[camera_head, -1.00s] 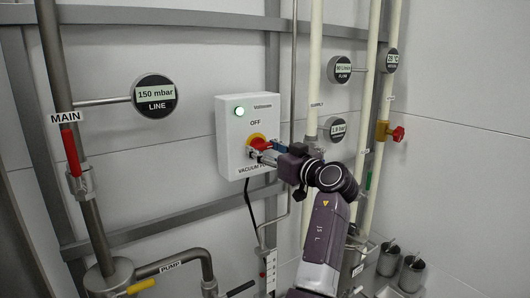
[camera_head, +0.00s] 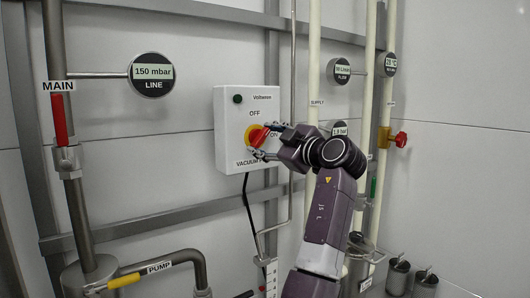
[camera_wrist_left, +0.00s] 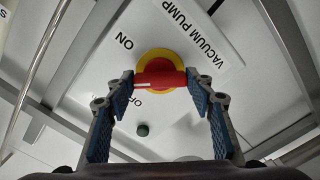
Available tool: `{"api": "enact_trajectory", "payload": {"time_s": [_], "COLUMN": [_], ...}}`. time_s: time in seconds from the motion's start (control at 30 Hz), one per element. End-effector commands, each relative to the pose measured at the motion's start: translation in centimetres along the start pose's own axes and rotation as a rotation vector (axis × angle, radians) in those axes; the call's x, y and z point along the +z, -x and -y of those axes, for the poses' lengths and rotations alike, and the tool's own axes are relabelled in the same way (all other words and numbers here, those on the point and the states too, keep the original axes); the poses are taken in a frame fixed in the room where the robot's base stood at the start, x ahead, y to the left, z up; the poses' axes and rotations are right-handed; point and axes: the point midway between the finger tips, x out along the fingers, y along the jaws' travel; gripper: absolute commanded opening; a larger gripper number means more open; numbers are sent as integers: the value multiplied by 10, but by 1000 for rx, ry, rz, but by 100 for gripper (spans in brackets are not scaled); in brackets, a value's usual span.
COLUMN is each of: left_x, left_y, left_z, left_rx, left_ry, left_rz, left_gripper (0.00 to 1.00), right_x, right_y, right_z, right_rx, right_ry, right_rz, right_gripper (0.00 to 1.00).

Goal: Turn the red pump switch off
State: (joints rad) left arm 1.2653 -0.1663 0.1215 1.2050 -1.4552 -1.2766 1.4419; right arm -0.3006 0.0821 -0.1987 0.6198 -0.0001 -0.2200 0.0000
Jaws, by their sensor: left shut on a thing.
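The red pump switch (camera_head: 259,137) is a red rotary handle on a yellow disc, on the front of a white box (camera_head: 229,150) labelled OFF, ON and VACUUM PUMP. The round lamp (camera_head: 238,99) at the box's top left is dark. My left gripper (camera_head: 266,141) reaches the switch from the right and is shut on its handle. In the left wrist view, its two blue-padded fingers (camera_wrist_left: 164,92) hold the handle's ends (camera_wrist_left: 162,80). The handle's white mark shows at its left end, between the ON and OFF labels. The fingers hide part of OFF. My right gripper is out of view.
Left of the box are the MAIN pipe with a red lever (camera_head: 60,118) and a 150 mbar line gauge (camera_head: 152,74). Cream pipes (camera_head: 315,60), gauges and a red-knobbed yellow valve (camera_head: 386,139) are on the right. A yellow PUMP lever (camera_head: 123,281) is low left.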

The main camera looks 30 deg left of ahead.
Motion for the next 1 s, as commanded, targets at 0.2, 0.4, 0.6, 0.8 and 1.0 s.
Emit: {"api": "enact_trajectory", "payload": {"time_s": [0.2, 0.4, 0.6, 0.8, 1.0], "left_x": [-1, -1, -2, -2, -2], "left_y": [0, 0, 0, 0, 0], "left_z": [0, -1, -1, -1, -2], "left_rx": [4, 5, 5, 5, 5], "left_ry": [209, 395, 556, 675, 746], "left_rz": [-4, -3, -3, -2, -2], "left_gripper": [25, 25, 25, 25, 25], "right_x": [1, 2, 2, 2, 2], "right_y": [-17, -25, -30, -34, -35], "right_z": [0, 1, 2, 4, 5], "right_rx": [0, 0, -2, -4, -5], "right_ry": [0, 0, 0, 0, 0], "right_rz": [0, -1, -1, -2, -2], "right_gripper": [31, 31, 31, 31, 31]}}
